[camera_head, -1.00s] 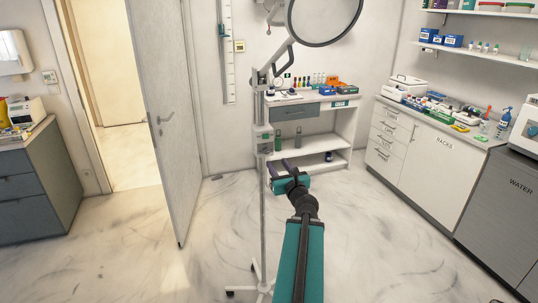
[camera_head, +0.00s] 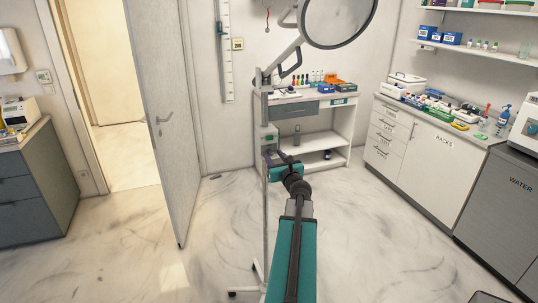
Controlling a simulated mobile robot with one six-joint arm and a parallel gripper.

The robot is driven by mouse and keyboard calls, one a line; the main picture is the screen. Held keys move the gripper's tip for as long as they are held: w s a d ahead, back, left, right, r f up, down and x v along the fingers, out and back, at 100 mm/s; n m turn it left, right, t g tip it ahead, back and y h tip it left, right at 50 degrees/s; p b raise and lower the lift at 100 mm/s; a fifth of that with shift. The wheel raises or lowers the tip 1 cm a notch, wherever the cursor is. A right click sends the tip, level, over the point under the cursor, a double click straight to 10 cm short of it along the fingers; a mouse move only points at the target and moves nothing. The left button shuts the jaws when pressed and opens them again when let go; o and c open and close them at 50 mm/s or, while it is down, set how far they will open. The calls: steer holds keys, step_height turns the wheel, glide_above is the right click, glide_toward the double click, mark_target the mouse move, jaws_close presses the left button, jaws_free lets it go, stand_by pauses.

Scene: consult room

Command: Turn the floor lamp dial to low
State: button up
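The floor lamp stands in the middle of the view, with a thin upright pole (camera_head: 265,215), a jointed arm and a large round head (camera_head: 340,20). A small pale box (camera_head: 265,137) sits on the pole at about the height of the desk. I cannot make out a dial or its setting. My gripper (camera_head: 272,156), at the end of the teal arm, is at the pole just below this box. Its dark fingers overlap the pole in the picture. Whether they touch the lamp, and how far apart they are, is too small to tell.
A white desk (camera_head: 320,103) with bottles and boxes stands behind the lamp. White cabinets (camera_head: 415,150) line the right side. An open door (camera_head: 162,120) is at left, beside a grey drawer unit (camera_head: 30,190). The marble floor around the lamp is clear.

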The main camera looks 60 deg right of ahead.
steer(key=shift+w, duration=0.15)
jaws_close()
steer(key=shift+d, duration=0.35)
steer(key=shift+a, duration=0.25)
steer(key=shift+f, duration=0.1)
